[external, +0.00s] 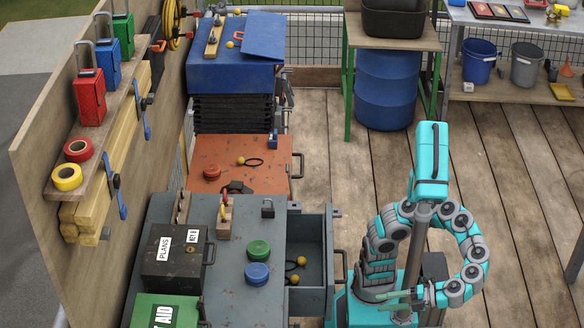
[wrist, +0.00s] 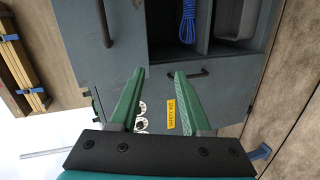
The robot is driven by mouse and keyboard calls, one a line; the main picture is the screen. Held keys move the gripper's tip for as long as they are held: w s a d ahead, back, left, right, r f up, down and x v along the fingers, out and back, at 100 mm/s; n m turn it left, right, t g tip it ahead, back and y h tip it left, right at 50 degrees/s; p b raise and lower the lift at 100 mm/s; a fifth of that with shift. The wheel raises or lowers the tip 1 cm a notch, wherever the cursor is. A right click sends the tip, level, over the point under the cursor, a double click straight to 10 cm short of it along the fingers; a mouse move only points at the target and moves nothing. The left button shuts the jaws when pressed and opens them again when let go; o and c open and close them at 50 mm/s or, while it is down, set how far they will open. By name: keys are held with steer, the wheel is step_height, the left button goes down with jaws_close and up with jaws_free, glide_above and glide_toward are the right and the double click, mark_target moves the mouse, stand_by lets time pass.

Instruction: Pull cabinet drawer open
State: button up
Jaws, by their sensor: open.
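A blue-grey cabinet (external: 232,240) stands at the lower middle of the external view. One top drawer (external: 312,240) sticks out to the right, open, with yellow balls inside and a dark handle (external: 342,268) on its front. My gripper (external: 384,299) is low, to the right of the cabinet, apart from that handle. In the wrist view my gripper (wrist: 160,74) is open and empty. Beyond its fingertips is a panel with a small dark handle (wrist: 186,73) and a yellow label (wrist: 171,114). A larger dark handle (wrist: 104,22) shows at the upper left.
The wrist view also shows an open compartment with a blue rope (wrist: 188,20) and a grey tray (wrist: 236,20). A blue barrel (external: 388,90) stands behind. Plank floor (external: 330,150) between is clear.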

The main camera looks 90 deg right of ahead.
steer(key=s+a+f+n+g+y, duration=0.1)
steer(key=s+a+n+g+y, duration=0.15)
steer(key=s+a+y, duration=0.4)
steer(key=s+r+n+g+y, duration=0.1)
steer(key=s+r+g, duration=0.1)
steer(key=s, duration=0.6)
steer(key=s+a+r+n+g+y+p, duration=0.1)
steer(key=s+r+g, duration=0.2)
steer(key=s, duration=0.6)
steer(key=s+a+r+n+g+y+p, duration=0.1)
steer(key=s+r+g+y, duration=0.1)
steer(key=s, duration=0.6)
steer(key=r+g, duration=0.1)
steer(key=g, duration=0.1)
steer(key=shift+s+g, duration=0.35)
steer(key=shift+s, duration=0.05)
